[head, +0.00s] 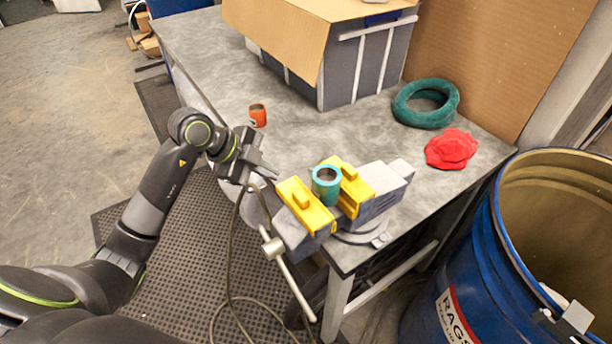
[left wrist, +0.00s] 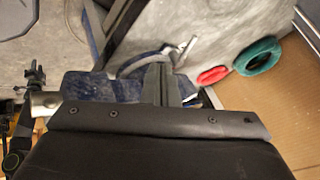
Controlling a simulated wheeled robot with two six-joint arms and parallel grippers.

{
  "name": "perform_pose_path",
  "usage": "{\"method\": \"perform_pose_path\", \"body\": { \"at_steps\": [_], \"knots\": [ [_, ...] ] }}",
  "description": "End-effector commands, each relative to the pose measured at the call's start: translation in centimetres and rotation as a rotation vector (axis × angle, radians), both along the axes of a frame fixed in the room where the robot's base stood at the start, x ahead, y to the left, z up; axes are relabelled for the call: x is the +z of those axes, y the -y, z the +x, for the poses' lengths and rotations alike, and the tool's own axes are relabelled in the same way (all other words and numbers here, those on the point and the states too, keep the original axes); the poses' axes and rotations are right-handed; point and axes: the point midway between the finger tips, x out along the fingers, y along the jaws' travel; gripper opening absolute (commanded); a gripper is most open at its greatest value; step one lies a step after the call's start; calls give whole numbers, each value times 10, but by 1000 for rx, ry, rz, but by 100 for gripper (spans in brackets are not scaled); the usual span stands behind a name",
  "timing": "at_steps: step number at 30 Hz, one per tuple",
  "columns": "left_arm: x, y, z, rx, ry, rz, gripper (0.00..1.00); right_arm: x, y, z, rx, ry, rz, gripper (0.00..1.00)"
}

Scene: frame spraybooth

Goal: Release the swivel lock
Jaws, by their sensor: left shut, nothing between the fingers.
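A grey bench vise (head: 388,190) with yellow jaw covers (head: 306,206) sits at the near corner of the workbench. A teal cylinder (head: 326,190) stands between its jaws. A small grey lever at the swivel base (head: 380,240), which looks like the swivel lock, shows on the near right side. The vise (left wrist: 85,84) and a light lever (left wrist: 186,50) by its base also show in the left wrist view. My left gripper (head: 270,173) is shut and empty, just left of the vise, apart from the lever. Its closed fingers also show in the left wrist view (left wrist: 161,82). My right gripper is not in view.
The vise's long handle (head: 290,278) hangs off the front edge. An orange cup (head: 258,115), a grey crate (head: 360,65) with cardboard, a teal ring (head: 426,104) and a red cloth (head: 452,149) are on the bench. A blue drum (head: 470,270) stands close at right.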

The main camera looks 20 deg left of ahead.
Motion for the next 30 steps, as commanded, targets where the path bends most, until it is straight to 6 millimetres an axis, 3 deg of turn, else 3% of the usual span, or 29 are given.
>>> {"method": "perform_pose_path", "body": {
  "at_steps": [8, 18, 24, 30],
  "knots": [
    [-24, 18, 12, -1, -4, -9, 0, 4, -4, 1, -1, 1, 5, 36],
    [-75, 53, 37, -1, -5, -8, 0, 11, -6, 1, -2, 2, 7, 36],
    [-69, 58, 62, -1, 0, -3, 0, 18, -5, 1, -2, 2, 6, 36],
    [-67, 61, 73, -3, 0, -2, 0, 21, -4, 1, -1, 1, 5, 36]
  ]
}}
